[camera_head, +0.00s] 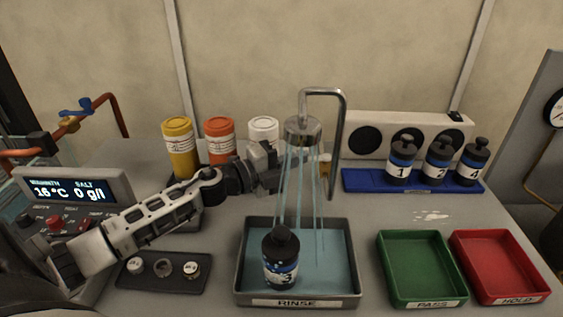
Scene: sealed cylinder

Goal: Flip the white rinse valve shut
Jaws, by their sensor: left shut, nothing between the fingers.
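A chrome spout (338,130) with a round shower head (303,130) stands behind the rinse tray (240,288). Streams of water (301,190) fall from the head into the tray. A black bottle (281,262) marked 3 stands in the tray under the water. My left gripper (270,166) is shut and empty, just left of the streams and below the shower head, in front of a white-lidded jar. I cannot make out the white rinse valve; the gripper may hide it. My right gripper is out of view.
Yellow (178,145), orange (219,138) and white (264,130) jars stand behind my left arm. Bottles 1, 2 and 4 stand on a blue rack (360,182). Green (421,265) and red (499,262) trays sit right of the rinse tray. A display panel (75,187) is at left.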

